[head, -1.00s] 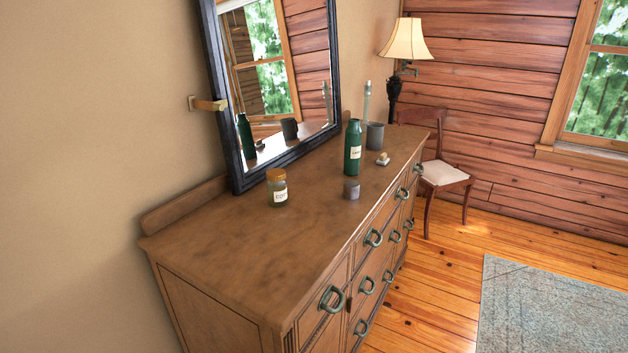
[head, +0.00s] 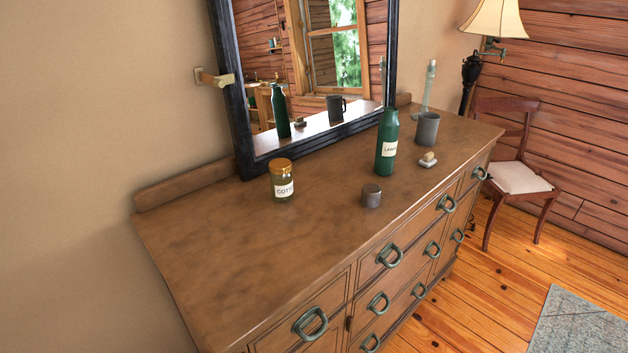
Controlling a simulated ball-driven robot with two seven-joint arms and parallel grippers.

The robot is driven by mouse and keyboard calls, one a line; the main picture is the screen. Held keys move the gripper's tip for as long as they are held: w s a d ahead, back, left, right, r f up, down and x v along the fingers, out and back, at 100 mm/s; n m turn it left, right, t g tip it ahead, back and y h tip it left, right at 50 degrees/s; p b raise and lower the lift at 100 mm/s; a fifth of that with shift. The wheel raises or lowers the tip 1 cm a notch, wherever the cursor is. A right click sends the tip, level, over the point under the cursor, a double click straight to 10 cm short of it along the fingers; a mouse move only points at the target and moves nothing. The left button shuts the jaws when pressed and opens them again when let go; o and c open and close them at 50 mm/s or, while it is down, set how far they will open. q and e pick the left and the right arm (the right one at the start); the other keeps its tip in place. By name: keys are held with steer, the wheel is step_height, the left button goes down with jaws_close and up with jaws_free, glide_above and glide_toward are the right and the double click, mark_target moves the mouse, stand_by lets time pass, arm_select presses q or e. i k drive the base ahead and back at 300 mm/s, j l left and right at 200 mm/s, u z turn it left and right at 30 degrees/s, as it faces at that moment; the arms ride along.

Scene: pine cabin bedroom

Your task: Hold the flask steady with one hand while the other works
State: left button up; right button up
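A green flask (head: 387,142) with a pale label stands upright on the wooden dresser top (head: 230,248). A small grey cylinder (head: 371,196), perhaps a cap or cup, stands apart from it, nearer the front. I cannot make out whether the flask's mouth is open. Neither of my grippers shows in the head view, so nothing touches the flask.
A labelled jar with a gold lid (head: 283,180) stands left of the flask. A grey mug (head: 427,129), a small dish with a tan block (head: 428,160) and a pale slender bottle (head: 429,87) stand to its right. A black-framed mirror (head: 236,110) backs the dresser. The dresser's near left top is clear.

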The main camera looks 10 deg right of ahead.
mark_target(386, 148)
steer(key=l+u, duration=0.5)
steer(key=l, duration=0.3)
steer(key=k+l+u, duration=0.1)
steer(key=l+u, duration=0.35)
steer(key=l, duration=0.3)
